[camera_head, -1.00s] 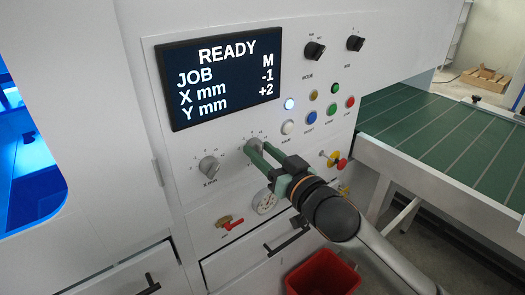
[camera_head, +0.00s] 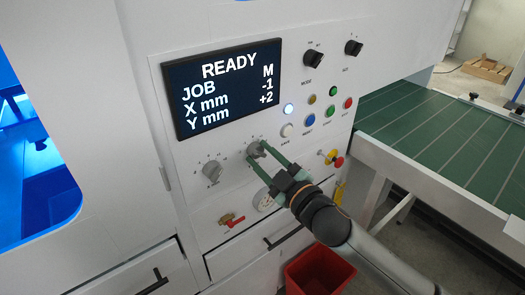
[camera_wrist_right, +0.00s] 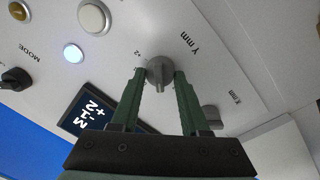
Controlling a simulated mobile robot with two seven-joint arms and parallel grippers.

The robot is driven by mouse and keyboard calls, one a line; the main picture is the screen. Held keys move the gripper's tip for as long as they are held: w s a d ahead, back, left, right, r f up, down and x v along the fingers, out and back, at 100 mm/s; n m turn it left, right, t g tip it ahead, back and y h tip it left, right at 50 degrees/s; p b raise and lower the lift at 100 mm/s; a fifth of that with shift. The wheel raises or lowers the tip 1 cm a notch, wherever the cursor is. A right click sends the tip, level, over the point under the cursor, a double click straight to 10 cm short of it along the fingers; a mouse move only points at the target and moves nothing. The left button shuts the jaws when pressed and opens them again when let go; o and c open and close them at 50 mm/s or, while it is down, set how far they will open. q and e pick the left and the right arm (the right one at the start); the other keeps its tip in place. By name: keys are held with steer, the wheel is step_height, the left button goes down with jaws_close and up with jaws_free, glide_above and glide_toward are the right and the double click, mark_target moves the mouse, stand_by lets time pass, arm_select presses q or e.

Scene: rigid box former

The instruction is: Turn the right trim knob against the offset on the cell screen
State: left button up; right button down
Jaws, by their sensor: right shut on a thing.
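The cell screen (camera_head: 222,88) reads READY, JOB M, X mm -1, Y mm +2. The right trim knob (camera_head: 256,147) is a grey knob below the screen; in the right wrist view (camera_wrist_right: 160,71) it is labelled Y mm. My right gripper (camera_head: 262,156) is shut on this knob, with one green finger on each side; its fingers also show in the right wrist view (camera_wrist_right: 159,88). A +2 scale mark shows beside the knob there. The exact pointer setting is hard to read. The left trim knob (camera_head: 211,171), for X mm, stands free. My left gripper is not in view.
Several coloured buttons (camera_head: 309,118) and two black selectors (camera_head: 314,57) are to the upper right. A gauge (camera_head: 263,201), a red-handled valve (camera_head: 232,220) and a red-yellow knob (camera_head: 335,160) are near the arm. A red bin (camera_head: 318,270) stands below.

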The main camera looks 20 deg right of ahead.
steer(key=n+p, duration=0.2)
steer(key=n, duration=0.4)
steer(key=shift+y, duration=0.4)
stand_by(0.3)
steer(key=shift+c, duration=2)
jaws_free()
steer(key=shift+s+f, duration=0.1)
steer(key=r+b+v, duration=0.1)
steer(key=b+v, duration=0.2)
steer(key=v, duration=0.9)
steer(key=shift+f, duration=0.45)
